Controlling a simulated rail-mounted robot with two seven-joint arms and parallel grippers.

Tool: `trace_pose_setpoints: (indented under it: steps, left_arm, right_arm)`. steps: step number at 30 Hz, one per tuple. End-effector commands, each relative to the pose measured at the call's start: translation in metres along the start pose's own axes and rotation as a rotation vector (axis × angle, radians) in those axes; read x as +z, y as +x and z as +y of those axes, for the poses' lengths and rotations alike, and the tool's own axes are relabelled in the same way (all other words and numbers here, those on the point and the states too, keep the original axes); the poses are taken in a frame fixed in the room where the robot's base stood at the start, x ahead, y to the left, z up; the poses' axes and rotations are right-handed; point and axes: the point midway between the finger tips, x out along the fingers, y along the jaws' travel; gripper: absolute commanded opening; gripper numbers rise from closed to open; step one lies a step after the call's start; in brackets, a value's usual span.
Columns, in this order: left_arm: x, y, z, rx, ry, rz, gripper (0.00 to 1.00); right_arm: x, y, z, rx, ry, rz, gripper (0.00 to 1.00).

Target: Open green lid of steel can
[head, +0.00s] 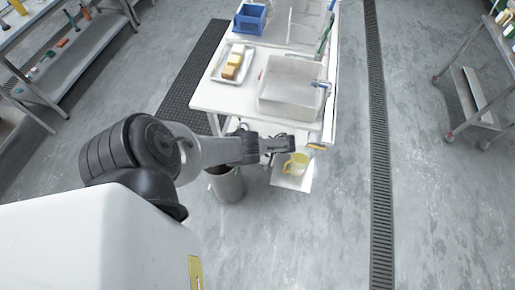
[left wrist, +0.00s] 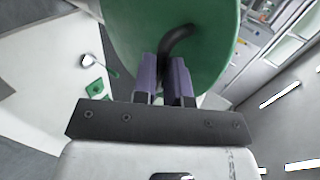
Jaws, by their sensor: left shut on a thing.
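The green lid (left wrist: 215,45) fills the upper middle of the left wrist view, with a dark curved handle (left wrist: 178,38) on its face. My left gripper (left wrist: 166,70) is shut on this handle, its two purple fingers close together around it. In the head view the left gripper (head: 282,146) is above and to the right of the steel can (head: 228,187), which stands upright on the floor. The can's top looks dark and brownish and is partly hidden by my arm. I cannot make out the lid in the head view. My right gripper is not in view.
A white table (head: 207,98) stands beyond the can, with a clear bin (head: 290,102), a blue crate (head: 250,19) and a tray of blocks (head: 222,76). A yellowish pitcher (head: 296,164) sits on a low white surface right of the can.

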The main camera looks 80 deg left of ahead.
Motion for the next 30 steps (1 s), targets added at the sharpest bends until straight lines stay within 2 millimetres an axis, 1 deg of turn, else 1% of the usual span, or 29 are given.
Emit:
trace_pose_setpoints:
  steps: [1, 16, 17, 24, 25, 30]
  left_arm:
    - [0.0023, 0.007, 0.0032, 0.002, -0.003, -0.003, 0.0]
    - [0.0035, 0.0071, 0.0052, 0.005, -0.003, -0.006, 0.0]
    - [0.0035, 0.0071, 0.0053, 0.005, -0.003, -0.006, 0.13]
    - [0.0021, 0.0045, 0.0044, 0.005, -0.003, -0.005, 0.36]
    - [0.0019, 0.0042, 0.0042, 0.005, -0.003, -0.004, 0.38]
    - [0.0011, 0.0031, 0.0033, 0.005, -0.003, -0.004, 0.38]
  right_arm:
    - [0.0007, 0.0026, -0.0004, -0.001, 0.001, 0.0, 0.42]
    - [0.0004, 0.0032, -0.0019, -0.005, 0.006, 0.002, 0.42]
    - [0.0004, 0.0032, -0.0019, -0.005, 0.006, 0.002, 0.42]
    - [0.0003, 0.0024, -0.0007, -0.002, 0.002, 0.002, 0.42]
    - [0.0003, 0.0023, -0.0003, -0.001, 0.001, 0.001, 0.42]
    - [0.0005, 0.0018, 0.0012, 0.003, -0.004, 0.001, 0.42]
